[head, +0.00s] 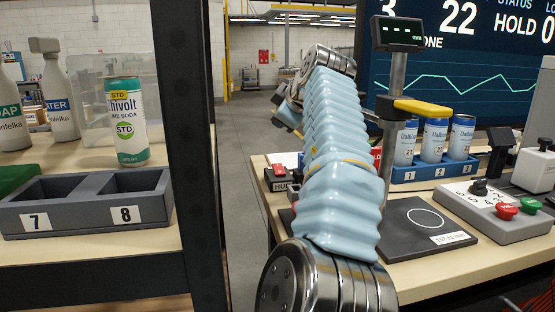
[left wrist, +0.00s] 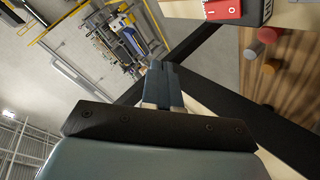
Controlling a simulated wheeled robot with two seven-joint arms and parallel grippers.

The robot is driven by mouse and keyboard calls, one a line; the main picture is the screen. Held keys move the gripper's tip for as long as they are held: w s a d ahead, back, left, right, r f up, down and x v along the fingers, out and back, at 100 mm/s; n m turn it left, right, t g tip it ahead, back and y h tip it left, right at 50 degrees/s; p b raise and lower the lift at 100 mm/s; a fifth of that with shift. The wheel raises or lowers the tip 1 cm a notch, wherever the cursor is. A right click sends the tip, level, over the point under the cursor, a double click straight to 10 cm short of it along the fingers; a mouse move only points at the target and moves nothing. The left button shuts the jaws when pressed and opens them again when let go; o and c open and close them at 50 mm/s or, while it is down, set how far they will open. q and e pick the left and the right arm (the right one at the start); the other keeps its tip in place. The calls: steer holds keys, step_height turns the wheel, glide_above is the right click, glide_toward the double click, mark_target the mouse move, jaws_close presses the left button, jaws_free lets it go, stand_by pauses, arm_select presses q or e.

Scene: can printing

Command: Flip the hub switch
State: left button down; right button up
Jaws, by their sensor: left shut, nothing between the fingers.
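The hub (head: 283,183) is a small dark box with a partly hidden "HU" label, at the left edge of the right-hand table. Its red rocker switch (head: 279,170) sits on top. In the left wrist view the red switch (left wrist: 222,9) shows at the top edge, cut off by the frame. My left gripper (head: 287,115) is partly hidden behind my blue-sleeved arm, above and apart from the hub. In the left wrist view its fingers (left wrist: 162,80) are shut with nothing between them, left of and below the switch. My right gripper is not in view.
A dark test pad (head: 423,222), a control box (head: 495,210) with a knob and buttons, and a blue rack (head: 434,168) of cans stand on the right table. A dark post (head: 188,130) and a soda can (head: 126,122) are at left. Floor shows between the tables.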

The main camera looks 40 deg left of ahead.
arm_select(q)
steer(key=shift+w, duration=0.1)
stand_by(0.3)
glide_above(279, 169)
steer(key=f, duration=0.7)
steer(key=shift+d+b, duration=0.3)
steer(key=shift+b, duration=0.1)
steer(key=shift+a+f+b, duration=0.15)
steer(key=shift+f+b, duration=0.35)
steer(key=shift+f, duration=0.25)
steer(key=shift+f, duration=0.15)
stand_by(0.9)
steer(key=shift+a+f, duration=0.1)
steer(key=shift+f, duration=0.15)
steer(key=shift+w+f+b, duration=0.1)
steer(key=shift+f+b, duration=0.3)
stand_by(0.6)
steer(key=shift+r, duration=0.15)
